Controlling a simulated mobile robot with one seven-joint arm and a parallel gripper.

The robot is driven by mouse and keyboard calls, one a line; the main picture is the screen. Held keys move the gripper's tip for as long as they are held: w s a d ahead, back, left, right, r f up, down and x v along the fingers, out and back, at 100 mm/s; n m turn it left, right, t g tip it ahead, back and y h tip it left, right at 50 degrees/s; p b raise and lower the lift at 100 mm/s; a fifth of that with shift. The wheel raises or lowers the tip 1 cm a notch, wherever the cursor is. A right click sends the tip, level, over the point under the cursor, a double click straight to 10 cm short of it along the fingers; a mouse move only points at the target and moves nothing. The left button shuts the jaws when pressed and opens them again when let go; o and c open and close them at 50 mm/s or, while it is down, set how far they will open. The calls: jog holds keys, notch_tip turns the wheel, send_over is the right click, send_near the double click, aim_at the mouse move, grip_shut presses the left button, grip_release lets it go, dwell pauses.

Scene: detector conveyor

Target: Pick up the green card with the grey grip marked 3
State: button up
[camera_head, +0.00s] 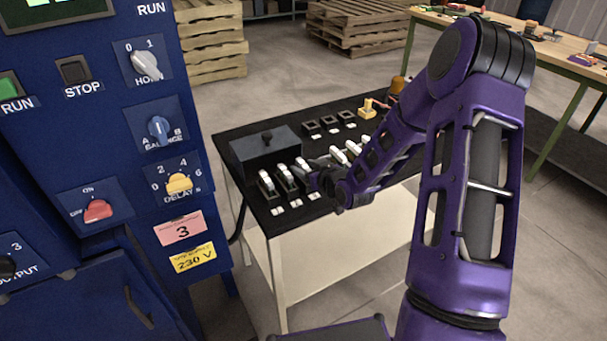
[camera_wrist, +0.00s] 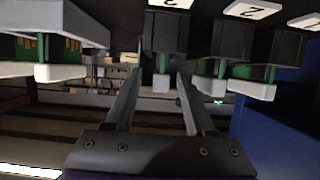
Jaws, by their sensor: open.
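My gripper (camera_head: 318,179) is over the front of the black table, by the nearest row of upright cards with pale grips. In the wrist view its two open fingers (camera_wrist: 157,78) point at a green card (camera_wrist: 163,63) with a pale grip in a dark holder. The pale grip appears between the fingertips; contact cannot be told. The upside-down white label (camera_wrist: 170,3) above this card is cut by the picture edge, and its number is hard to read. The neighbouring label (camera_wrist: 247,10) reads 2. In the head view a card with a pale grip (camera_head: 302,164) stands just left of my gripper.
Two more cards with pale grips (camera_head: 266,181) (camera_head: 285,177) stand to the left. A dark box with a knob (camera_head: 266,150) is behind them. Empty dark holders (camera_head: 329,123) and a yellow piece (camera_head: 368,112) are farther back. A blue control cabinet (camera_head: 150,95) stands at left.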

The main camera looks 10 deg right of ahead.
jog(key=shift+w+a+f, duration=0.15)
jog(key=shift+w+f, duration=0.05)
jog(key=shift+w, duration=0.3)
grip_shut()
jog(key=shift+r, duration=0.1)
